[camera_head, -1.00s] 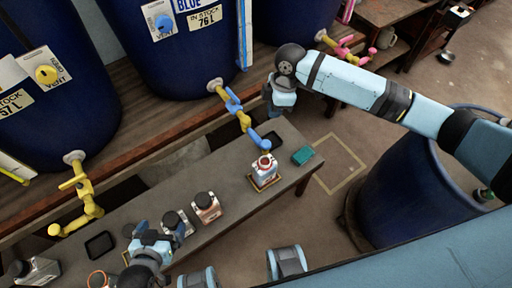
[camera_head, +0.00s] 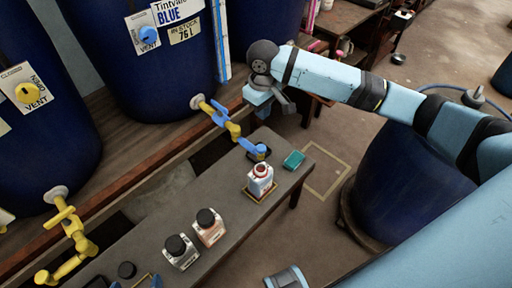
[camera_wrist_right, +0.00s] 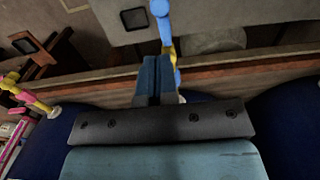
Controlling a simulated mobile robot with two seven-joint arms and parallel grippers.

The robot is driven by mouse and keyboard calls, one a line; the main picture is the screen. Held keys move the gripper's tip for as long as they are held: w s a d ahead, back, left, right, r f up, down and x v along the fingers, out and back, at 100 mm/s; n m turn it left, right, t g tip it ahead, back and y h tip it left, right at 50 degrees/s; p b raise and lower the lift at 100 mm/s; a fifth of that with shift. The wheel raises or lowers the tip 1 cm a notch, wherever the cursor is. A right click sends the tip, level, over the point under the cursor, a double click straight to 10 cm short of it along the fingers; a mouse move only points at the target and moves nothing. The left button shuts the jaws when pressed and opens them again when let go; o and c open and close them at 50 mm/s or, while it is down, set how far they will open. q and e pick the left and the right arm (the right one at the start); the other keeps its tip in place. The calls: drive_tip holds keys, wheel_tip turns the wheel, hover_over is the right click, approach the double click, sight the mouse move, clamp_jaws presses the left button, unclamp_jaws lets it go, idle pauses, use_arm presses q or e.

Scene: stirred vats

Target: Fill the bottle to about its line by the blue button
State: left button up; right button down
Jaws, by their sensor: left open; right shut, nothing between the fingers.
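A white bottle (camera_head: 260,183) with a red neck stands upright on a yellow-edged pad on the bench, close to the blue spout end of a yellow and blue tap (camera_head: 233,130). Its fill level and line are too small to read. A round blue button (camera_head: 148,35) marked VENT sits on the vat labelled BLUE (camera_head: 135,80). My right gripper (camera_head: 250,103) is shut and empty, beside the tap; in the right wrist view its fingers (camera_wrist_right: 159,75) point towards the tap (camera_wrist_right: 164,20).
Two capped bottles, one white (camera_head: 181,252) and one pinkish (camera_head: 208,228), stand on the bench (camera_head: 150,235). A teal block (camera_head: 293,160) lies right of the bottle. Another vat (camera_head: 35,110) with a yellow tap stands left.

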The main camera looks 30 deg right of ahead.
sight(261, 147)
use_arm(q)
drive_tip(key=shift+d, duration=0.15)
use_arm(e)
wheel_tip(261, 147, down, 12)
drive_tip(key=shift+f+b, duration=0.25)
drive_tip(key=shift+b, duration=0.8)
use_arm(q)
drive_tip(key=shift+f, duration=0.45)
use_arm(e)
drive_tip(key=shift+f, duration=0.8)
